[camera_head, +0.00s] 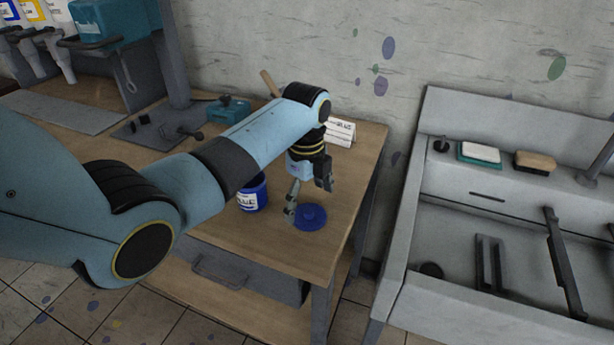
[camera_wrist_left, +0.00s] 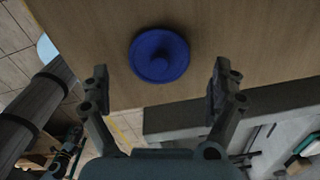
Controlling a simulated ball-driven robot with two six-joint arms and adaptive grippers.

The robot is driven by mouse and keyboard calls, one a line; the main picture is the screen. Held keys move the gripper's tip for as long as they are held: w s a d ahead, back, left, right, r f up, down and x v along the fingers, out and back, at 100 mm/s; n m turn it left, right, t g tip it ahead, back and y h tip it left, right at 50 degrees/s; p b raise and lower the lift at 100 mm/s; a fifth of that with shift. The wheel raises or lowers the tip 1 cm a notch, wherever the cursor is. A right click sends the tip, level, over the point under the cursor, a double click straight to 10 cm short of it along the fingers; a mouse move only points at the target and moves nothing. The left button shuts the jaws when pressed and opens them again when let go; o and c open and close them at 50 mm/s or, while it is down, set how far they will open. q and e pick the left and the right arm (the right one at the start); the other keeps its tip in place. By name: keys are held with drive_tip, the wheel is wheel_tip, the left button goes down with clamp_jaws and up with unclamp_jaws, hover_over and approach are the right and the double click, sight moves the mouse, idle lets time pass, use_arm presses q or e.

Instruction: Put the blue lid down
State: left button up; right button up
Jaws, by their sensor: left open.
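The blue lid (camera_head: 311,217) is a flat round disc with a small knob on top. It lies flat on the wooden table (camera_head: 283,249) near its front right part. In the left wrist view the lid (camera_wrist_left: 159,55) is on the bare tabletop, knob toward the camera. My left gripper (camera_head: 309,199) is above the lid with its fingers pointing down. In the left wrist view its two fingers (camera_wrist_left: 159,88) are spread apart, with nothing between them. A blue jar (camera_head: 252,193) with a white label stands on the table to the left of the lid. My right gripper is not in view.
A printing machine with a teal part (camera_head: 113,24) stands at the back left. A grey sink (camera_head: 408,283) with a sponge (camera_head: 480,152) and brush (camera_head: 535,161) is to the right, beyond a gap.

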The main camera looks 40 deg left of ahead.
sight(307, 212)
use_arm(q)
wheel_tip(307, 212, up, 9)
drive_tip(key=shift+s, duration=0.15)
idle(0.5)
